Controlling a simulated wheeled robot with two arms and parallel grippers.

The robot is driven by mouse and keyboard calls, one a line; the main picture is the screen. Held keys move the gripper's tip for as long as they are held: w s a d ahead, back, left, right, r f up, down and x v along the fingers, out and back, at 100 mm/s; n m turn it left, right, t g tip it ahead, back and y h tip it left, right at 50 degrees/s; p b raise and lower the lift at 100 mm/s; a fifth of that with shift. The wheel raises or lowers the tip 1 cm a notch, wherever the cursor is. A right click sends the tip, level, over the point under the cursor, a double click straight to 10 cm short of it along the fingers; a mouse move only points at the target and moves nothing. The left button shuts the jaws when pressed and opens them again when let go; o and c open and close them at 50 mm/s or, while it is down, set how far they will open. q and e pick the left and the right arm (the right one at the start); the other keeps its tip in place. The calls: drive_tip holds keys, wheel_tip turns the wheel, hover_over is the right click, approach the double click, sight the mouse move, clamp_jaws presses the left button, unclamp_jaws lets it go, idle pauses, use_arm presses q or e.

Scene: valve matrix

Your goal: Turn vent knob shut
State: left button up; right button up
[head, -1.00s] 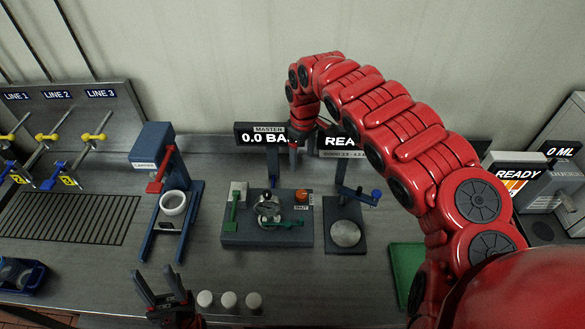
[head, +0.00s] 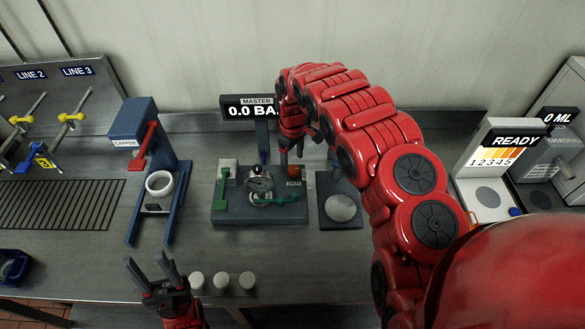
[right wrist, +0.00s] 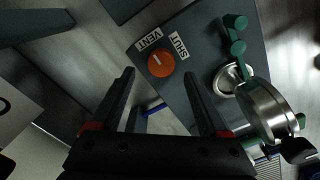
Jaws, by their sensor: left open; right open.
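The round orange vent knob (right wrist: 161,63) sits on the grey block of the test fixture (head: 232,214), between labels VENT and SHUT. Its pale mark appears to point toward VENT. In the head view the knob (head: 294,172) is partly covered by my right gripper (head: 291,152). In the right wrist view that gripper (right wrist: 158,77) is open, with the knob in line with the gap just beyond its fingertips; no contact is visible. My left gripper (head: 148,265) is open and empty above the front of the bench.
A gauge (head: 260,184) and green lever (head: 272,199) stand beside the knob. A plate with a round disc (head: 341,208) is to the right. The blue capper (head: 137,130) stands left.

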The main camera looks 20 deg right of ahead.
sight(293, 168)
drive_tip(key=shift+s+f+p, duration=0.1)
drive_tip(key=shift+f+p, duration=0.4)
drive_tip(key=shift+f, duration=1.15)
clamp_jaws()
